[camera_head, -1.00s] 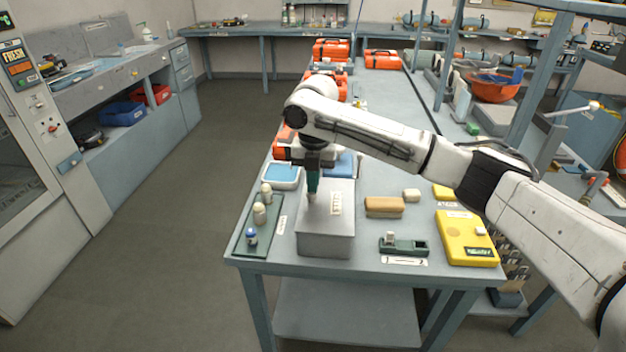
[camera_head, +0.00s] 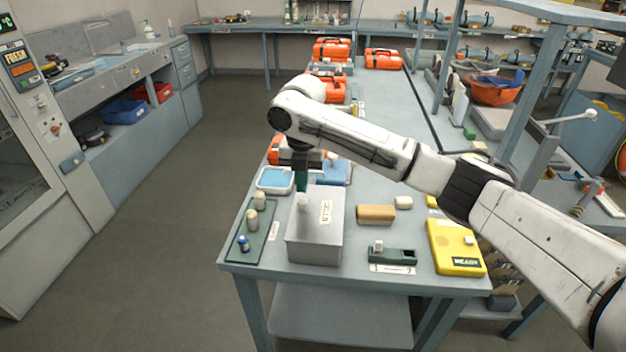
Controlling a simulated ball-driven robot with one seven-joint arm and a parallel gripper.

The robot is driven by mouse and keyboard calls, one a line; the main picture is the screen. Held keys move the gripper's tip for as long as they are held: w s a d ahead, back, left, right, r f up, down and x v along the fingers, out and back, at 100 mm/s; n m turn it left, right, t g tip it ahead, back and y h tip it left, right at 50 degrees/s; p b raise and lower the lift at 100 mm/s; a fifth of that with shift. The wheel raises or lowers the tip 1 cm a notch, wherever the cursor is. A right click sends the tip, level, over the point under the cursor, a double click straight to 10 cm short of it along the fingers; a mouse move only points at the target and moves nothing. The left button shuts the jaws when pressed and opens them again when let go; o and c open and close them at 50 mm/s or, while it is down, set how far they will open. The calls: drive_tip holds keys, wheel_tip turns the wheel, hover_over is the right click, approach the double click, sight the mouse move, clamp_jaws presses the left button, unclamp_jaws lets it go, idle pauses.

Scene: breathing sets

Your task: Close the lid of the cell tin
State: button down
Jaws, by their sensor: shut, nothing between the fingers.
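The cell tin (camera_head: 314,245) is a grey metal box near the front edge of the table. Its lid (camera_head: 325,195) lies flat across the top, with a white label and a small pale knob (camera_head: 303,204) toward the left; no gap shows from here. My gripper (camera_head: 303,188) points down just above and behind the knob. Its teal fingers are shut and appear empty, with a small space between the tips and the knob. The tin's back edge is partly hidden by my gripper.
Left of the tin is a green tray (camera_head: 262,247) with several small bottles. Behind are a white-rimmed blue tray (camera_head: 274,180) and orange cases (camera_head: 331,48). A tan block (camera_head: 376,214), a green holder (camera_head: 392,255) and a yellow case (camera_head: 456,248) lie to the right.

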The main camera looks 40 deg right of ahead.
wheel_tip(320, 180, up, 10)
drive_tip(key=b, duration=0.2)
drive_tip(key=shift+r, duration=0.25)
drive_tip(key=shift+w+a, duration=0.1)
drive_tip(key=shift+a, duration=0.05)
drive_tip(key=a+f+m+t+y, duration=0.1)
drive_tip(key=a+f+m+y, duration=0.15)
drive_tip(key=a+f, duration=0.4)
drive_tip(key=a+f+m+t+y, duration=0.1)
drive_tip(key=a+f+m, duration=0.25)
drive_tip(key=a, duration=0.65)
drive_tip(key=s+a+f+m, duration=0.6)
drive_tip(key=s+f, duration=0.1)
drive_tip(key=f, duration=0.2)
drive_tip(key=s+f+m, duration=0.5)
drive_tip(key=s+f, duration=0.2)
drive_tip(key=s, duration=0.1)
drive_tip(key=s+d+f+m+h, duration=0.1)
drive_tip(key=s+d+f+m, duration=0.1)
drive_tip(key=s, duration=0.5)
drive_tip(key=s+d+f+m+g+h, duration=0.1)
drive_tip(key=s+d+f+m, duration=0.1)
drive_tip(key=s+d+m, duration=0.2)
drive_tip(key=s+d+f+m+h, duration=0.2)
drive_tip(key=s+d+m, duration=0.1)
drive_tip(key=s, duration=0.8)
drive_tip(key=shift+f, duration=0.15)
